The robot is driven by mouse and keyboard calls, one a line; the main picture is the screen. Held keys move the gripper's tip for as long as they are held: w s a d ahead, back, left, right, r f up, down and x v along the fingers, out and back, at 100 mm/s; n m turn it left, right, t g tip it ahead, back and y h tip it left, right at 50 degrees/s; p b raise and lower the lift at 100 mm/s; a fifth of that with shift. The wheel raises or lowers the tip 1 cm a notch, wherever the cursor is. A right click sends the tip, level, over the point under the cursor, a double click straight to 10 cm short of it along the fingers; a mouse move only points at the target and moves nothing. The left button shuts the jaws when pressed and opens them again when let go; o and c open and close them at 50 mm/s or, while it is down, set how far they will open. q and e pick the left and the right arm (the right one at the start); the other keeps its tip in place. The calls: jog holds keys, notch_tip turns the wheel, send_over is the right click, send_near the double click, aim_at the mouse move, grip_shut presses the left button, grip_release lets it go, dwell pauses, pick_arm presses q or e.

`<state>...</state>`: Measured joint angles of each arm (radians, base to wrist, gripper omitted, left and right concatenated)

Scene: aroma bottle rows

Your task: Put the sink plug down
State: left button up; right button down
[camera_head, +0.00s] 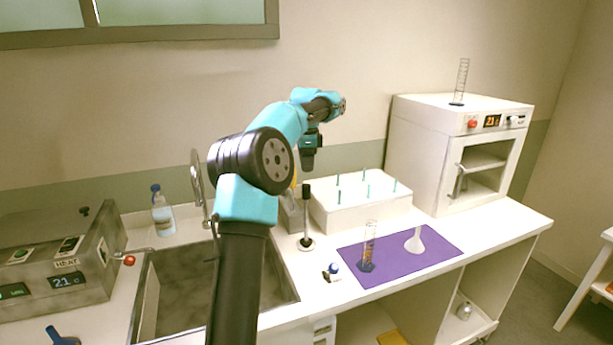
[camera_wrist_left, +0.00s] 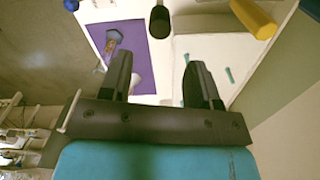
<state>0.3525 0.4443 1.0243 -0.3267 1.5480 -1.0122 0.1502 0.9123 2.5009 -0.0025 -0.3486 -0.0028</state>
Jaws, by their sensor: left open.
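What looks like the sink plug (camera_head: 306,216), with a black handle, thin stem and round dark base, stands upright on the counter just right of the sink (camera_head: 160,300). Its black handle top (camera_wrist_left: 158,19) shows at the top of the left wrist view, beyond the fingertips. My left gripper (camera_head: 308,166) hangs above and slightly behind the plug in the head view, apart from it. Its two fingers (camera_wrist_left: 158,68) are spread with nothing between them. My arm hides part of the sink. My right gripper is not in view.
A white peg box (camera_head: 362,211) stands behind the purple mat (camera_head: 393,267), which holds a graduated cylinder (camera_head: 368,247) and a white funnel-shaped piece (camera_head: 415,241). A small blue-topped item (camera_head: 333,269) lies before the plug. A yellow cylinder (camera_wrist_left: 253,17) is near. A white oven (camera_head: 440,150) is right.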

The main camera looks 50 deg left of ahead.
pick_arm(q)
jog(key=shift+r, duration=0.7)
